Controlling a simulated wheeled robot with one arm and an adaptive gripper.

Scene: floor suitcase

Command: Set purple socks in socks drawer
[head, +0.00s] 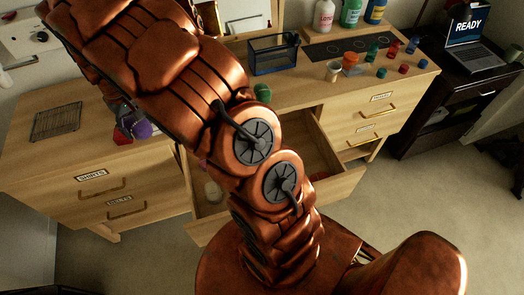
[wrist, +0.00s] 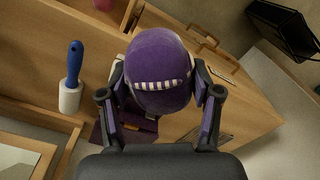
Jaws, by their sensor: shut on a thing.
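The purple socks (wrist: 160,50) are a rounded bundle with a white-striped band in the wrist view. My gripper (wrist: 160,88) is shut on them, one finger on each side. In the head view my arm hides the gripper. A purple rounded thing (head: 141,129) shows beside my arm on the left of the dresser; I cannot tell whether it is the held bundle. An open drawer (head: 314,147) shows in the middle of the dresser, partly behind my arm. No socks label can be read on it.
A lint roller (wrist: 71,78) with a blue handle lies left of the gripper. Labelled closed drawers (head: 108,200) stand on the left. A black basket (head: 273,58), bottles and small cups stand on the dresser top. A laptop (head: 470,45) is at the right.

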